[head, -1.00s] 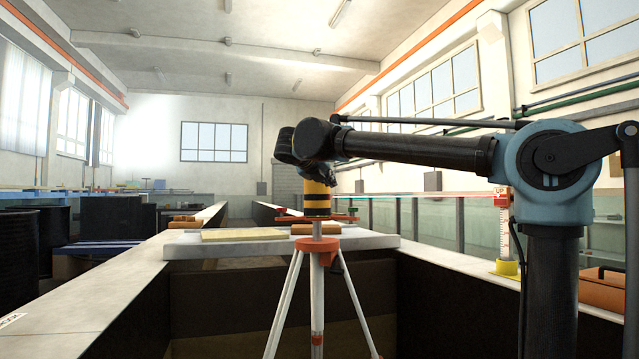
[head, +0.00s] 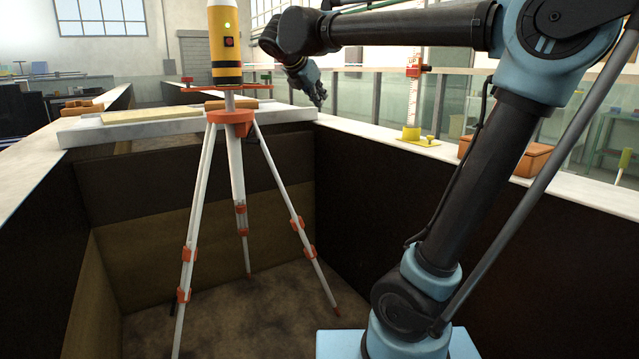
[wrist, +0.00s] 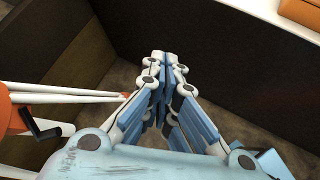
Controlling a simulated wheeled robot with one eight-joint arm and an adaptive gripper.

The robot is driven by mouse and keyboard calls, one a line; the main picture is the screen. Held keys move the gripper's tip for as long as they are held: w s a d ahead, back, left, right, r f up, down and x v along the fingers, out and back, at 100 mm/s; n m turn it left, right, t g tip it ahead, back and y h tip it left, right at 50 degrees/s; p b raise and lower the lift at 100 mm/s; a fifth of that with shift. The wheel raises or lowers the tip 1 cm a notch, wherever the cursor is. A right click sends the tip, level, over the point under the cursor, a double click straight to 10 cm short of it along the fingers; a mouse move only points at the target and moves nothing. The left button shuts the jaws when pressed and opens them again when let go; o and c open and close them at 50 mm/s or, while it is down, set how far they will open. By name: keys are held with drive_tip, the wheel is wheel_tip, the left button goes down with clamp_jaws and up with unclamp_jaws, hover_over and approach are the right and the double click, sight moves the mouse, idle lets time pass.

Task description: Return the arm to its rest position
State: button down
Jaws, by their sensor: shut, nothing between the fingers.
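My gripper (head: 318,98) hangs from the end of my bent arm, to the right of the tripod, in the head view. In the wrist view the fingers of my gripper (wrist: 165,62) are together with nothing between them. They point down over the dark channel floor. The tripod (head: 232,150) has white legs and an orange head, and stands on the floor of the channel. A yellow and black instrument (head: 224,45) with a green light sits upright on top of it. White tripod legs (wrist: 70,92) also show at the left of the wrist view, apart from the fingers.
A pale slab (head: 75,134) crosses the channel behind the tripod. The dark right wall (head: 390,170) of the channel runs beside my arm. On its ledge are a yellow-based gauge (head: 412,135) and an orange box (head: 510,153). Open floor (head: 255,310) lies between the walls.

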drive_tip(key=s+d+f+m+g+y, duration=0.1)
drive_tip(key=s+d+f+m+g, duration=0.1)
drive_tip(key=s+d+f+m, duration=0.55)
drive_tip(key=s+d+f+m+g, duration=0.3)
drive_tip(key=s+d+f+m, duration=0.2)
drive_tip(key=d+f, duration=0.55)
drive_tip(key=s+f+m+g+y, duration=0.1)
drive_tip(key=s+f+m+y, duration=0.1)
drive_tip(key=s+f+m, duration=0.5)
drive_tip(key=s+d+f+m+y, duration=0.1)
drive_tip(key=s+f+m, duration=0.6)
drive_tip(key=f, duration=0.8)
drive_tip(key=shift+s+d+g+y, duration=0.25)
drive_tip(key=shift+s+g+y, duration=0.2)
drive_tip(key=shift+s, duration=0.25)
drive_tip(key=shift+m, duration=0.25)
drive_tip(key=shift+w+f, duration=0.2)
drive_tip(key=shift+w, duration=0.3)
